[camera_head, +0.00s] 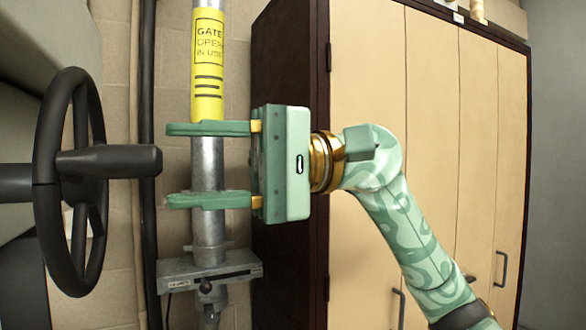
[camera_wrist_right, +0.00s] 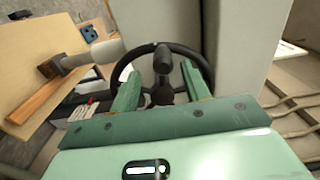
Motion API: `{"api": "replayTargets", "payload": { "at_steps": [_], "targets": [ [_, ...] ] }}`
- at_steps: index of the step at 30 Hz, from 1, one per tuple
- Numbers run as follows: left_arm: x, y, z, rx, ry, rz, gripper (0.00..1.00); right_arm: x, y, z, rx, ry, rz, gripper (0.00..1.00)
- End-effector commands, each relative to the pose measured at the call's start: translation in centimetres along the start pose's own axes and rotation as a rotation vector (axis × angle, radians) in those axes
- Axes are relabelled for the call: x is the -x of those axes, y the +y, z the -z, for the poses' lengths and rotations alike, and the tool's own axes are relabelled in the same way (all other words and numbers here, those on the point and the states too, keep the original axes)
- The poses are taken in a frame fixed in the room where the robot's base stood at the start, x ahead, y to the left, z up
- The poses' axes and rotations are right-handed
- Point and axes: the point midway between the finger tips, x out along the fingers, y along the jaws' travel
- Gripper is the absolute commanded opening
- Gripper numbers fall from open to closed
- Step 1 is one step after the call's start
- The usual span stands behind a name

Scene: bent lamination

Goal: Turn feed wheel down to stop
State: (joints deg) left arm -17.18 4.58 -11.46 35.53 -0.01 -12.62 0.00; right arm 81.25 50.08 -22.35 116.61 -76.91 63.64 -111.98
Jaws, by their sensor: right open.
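The feed wheel (camera_head: 48,215) is a black handwheel at the left of the head view, seen nearly edge-on. Its black handle (camera_head: 115,161) sticks out to the right. My right gripper (camera_head: 169,164) is open and empty. Its two green fingers point left, one above and one below the handle's level, with their tips close to the handle's free end. In the right wrist view the wheel (camera_wrist_right: 140,53) is ahead, with the handle (camera_wrist_right: 163,58) between the two fingers (camera_wrist_right: 160,72). Whether the fingers touch it cannot be told. My left gripper is not in view.
A grey pipe (camera_head: 209,225) with a yellow label (camera_head: 208,60) stands behind the fingers in the head view. A bracket (camera_head: 210,270) sits low on it. A dark-sided cabinet (camera_head: 430,110) with pale doors fills the right. A mallet (camera_wrist_right: 95,54) lies on a wooden bench in the wrist view.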

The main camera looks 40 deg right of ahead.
Motion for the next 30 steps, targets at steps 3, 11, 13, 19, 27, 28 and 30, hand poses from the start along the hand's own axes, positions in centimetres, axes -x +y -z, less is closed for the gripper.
{"api": "replayTargets", "payload": {
  "at_steps": [3, 11, 13, 19, 27, 28, 30],
  "targets": [
    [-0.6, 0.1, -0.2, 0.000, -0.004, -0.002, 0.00, 3.4, 0.3, 0.2, -0.005, 0.005, 0.000, 0.47],
    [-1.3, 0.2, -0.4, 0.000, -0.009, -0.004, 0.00, 8.9, 0.3, 0.2, -0.005, 0.003, -0.002, 0.47],
    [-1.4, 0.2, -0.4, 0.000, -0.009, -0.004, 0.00, 9.7, 0.3, 0.2, -0.005, 0.001, -0.003, 0.47],
    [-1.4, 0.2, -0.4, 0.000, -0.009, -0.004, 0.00, 10.6, 0.2, 0.1, -0.002, -0.001, -0.004, 0.47],
    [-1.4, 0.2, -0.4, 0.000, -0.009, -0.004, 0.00, 10.5, 0.2, 0.1, -0.002, -0.001, -0.003, 0.47],
    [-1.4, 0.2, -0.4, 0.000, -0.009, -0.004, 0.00, 10.5, 0.2, 0.1, -0.002, -0.001, -0.003, 0.47],
    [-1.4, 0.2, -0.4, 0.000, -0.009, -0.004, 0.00, 10.5, 0.2, 0.1, -0.002, -0.001, -0.003, 0.47]
  ]
}}
